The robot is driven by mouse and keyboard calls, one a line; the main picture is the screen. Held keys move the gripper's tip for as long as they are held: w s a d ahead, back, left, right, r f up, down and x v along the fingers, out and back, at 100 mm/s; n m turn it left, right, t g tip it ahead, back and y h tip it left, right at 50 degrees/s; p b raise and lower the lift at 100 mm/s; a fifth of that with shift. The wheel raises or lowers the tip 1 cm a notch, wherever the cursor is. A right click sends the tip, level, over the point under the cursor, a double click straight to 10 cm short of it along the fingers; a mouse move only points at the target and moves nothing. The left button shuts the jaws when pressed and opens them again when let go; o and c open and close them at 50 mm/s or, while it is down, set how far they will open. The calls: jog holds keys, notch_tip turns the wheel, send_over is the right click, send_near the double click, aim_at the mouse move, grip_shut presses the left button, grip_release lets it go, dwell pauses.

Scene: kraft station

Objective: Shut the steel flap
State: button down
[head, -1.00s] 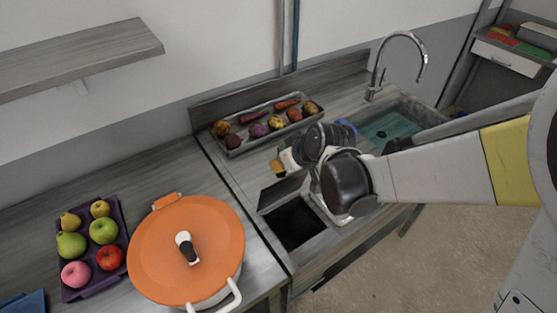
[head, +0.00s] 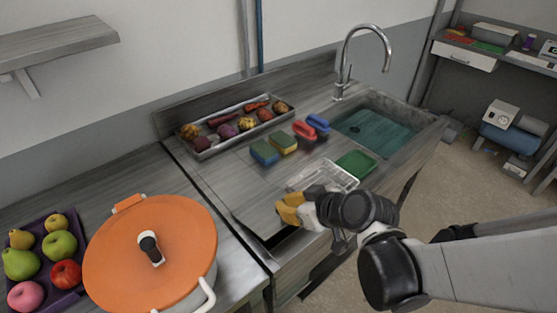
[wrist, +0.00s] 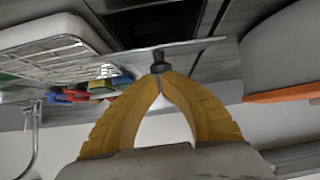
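The steel flap (head: 258,212) lies low over its opening in the counter, tilted slightly. A dark gap (head: 282,237) shows below its front edge. In the wrist view, the flap shows as a thin plate seen edge-on (wrist: 185,46), with the dark opening (wrist: 150,24) beyond it. A small dark knob (wrist: 158,63) stands on the flap. The flap's hinge cannot be made out.
An orange-lidded pot (head: 150,255) is left. The sink (head: 375,125) is at the right.

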jog(key=shift+s+d+f+b, duration=0.3)
jog(key=shift+f+b, duration=0.4)
jog(key=shift+f, duration=0.2)
jog(key=shift+s+d+f+b, duration=0.35)
jog(key=shift+f+b, duration=0.3)
jog(key=shift+f, duration=0.25)
jog(key=shift+s+d+f+b, duration=0.3)
jog(key=shift+f+b, duration=0.4)
jog(key=shift+f, duration=0.2)
jog(key=shift+a+r, duration=0.1)
